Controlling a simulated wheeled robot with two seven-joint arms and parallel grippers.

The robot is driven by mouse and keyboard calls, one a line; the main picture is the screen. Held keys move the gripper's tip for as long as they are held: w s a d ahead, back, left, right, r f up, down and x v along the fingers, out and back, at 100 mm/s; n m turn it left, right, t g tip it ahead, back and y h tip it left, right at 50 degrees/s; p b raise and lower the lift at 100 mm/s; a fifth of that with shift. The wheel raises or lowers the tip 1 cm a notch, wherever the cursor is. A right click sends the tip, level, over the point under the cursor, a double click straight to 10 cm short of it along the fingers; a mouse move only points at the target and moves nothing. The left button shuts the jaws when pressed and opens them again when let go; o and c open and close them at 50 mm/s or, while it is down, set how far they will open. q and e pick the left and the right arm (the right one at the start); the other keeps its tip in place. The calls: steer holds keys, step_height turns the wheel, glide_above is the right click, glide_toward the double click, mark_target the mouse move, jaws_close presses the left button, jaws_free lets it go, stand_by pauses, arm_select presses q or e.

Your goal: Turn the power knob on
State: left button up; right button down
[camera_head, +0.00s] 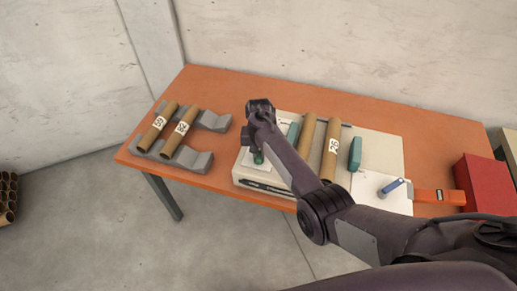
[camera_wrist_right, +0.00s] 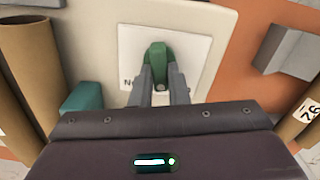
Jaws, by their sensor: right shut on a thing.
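The green power knob (camera_wrist_right: 157,52) sits on a white label plate (camera_wrist_right: 190,62) on the machine's pale panel. My right gripper (camera_wrist_right: 159,84) is shut on the knob, with one grey finger on each side of it. In the head view, a small green part of the knob (camera_head: 258,157) shows under my right gripper (camera_head: 256,148), at the left end of the winder (camera_head: 376,145). Letters on the plate are partly hidden by the fingers. My left gripper is not in view.
Two brown tubes lie across the winder, one a labelled tube (camera_head: 331,150), with green blocks near them. A grey rack (camera_head: 196,160) with two labelled tubes stands at the left of the orange table (camera_head: 230,84). A red box (camera_head: 481,182) stands at the right.

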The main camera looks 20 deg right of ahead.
mark_target(260, 154)
steer(key=m+p, duration=0.1)
steer(key=m, duration=0.4)
steer(key=shift+d+m, duration=0.1)
steer(key=shift+m, duration=0.2)
steer(key=m, duration=0.4)
steer(key=shift+s+d+m+p, duration=0.1)
steer(key=shift+s+m+p, duration=0.05)
steer(key=shift+m+p, duration=0.2)
steer(key=shift+m, duration=0.25)
steer(key=c, duration=1.4)
jaws_free()
step_height(260, 154, up, 8)
steer(key=shift+f+p, duration=0.15)
steer(key=shift+p, duration=0.35)
